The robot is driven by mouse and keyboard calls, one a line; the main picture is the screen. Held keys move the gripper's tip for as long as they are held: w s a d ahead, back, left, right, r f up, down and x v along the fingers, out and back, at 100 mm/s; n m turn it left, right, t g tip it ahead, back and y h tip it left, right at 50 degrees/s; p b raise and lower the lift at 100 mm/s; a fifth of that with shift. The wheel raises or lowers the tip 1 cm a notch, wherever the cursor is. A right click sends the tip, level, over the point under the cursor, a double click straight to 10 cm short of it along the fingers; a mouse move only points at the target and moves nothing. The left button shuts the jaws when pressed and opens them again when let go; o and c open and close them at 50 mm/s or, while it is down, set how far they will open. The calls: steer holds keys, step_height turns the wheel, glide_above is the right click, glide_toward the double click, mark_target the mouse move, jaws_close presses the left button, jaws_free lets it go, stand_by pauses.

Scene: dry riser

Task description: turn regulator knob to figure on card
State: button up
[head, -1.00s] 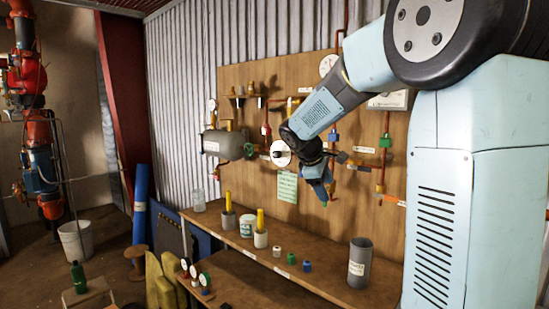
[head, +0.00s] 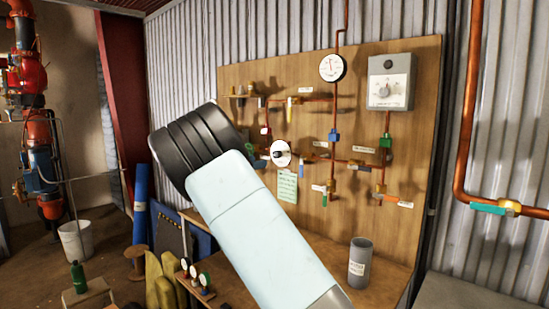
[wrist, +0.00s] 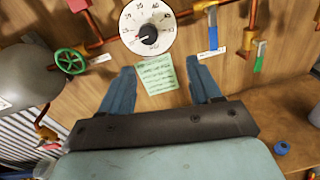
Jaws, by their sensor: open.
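The regulator's round white dial (wrist: 133,14) is at the top centre of the wrist view, with a small dark knob (wrist: 149,34) at its middle. The dial also shows in the head view (head: 284,161), just right of my arm. Figures ring the dial, but I cannot read the setting surely. The pale green card (wrist: 157,74) hangs on the board below the dial; its handwriting is too small to read. My gripper (wrist: 162,68) is open, its two blue fingers apart on either side of the card, with nothing between them. In the head view my arm hides the gripper.
A green handwheel (wrist: 69,61) and grey tank (wrist: 25,75) are left of the dial. Tagged blue (wrist: 212,30) and green valve levers (wrist: 260,52) are to its right. A grey cup (head: 360,264) stands on the bench. A gauge (head: 333,67) and grey box (head: 390,82) are higher up.

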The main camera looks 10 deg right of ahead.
mark_target(275, 155)
steer(key=shift+n+t, duration=0.3)
steer(key=shift+n, duration=0.1)
steer(key=x, duration=0.4)
steer(key=w+x, duration=0.1)
steer(key=x, duration=0.3)
steer(key=a+x, duration=0.1)
steer(key=x, duration=0.3)
steer(key=shift+w+d+r, duration=0.3)
steer(key=shift+w, duration=0.05)
steer(key=c, duration=1)
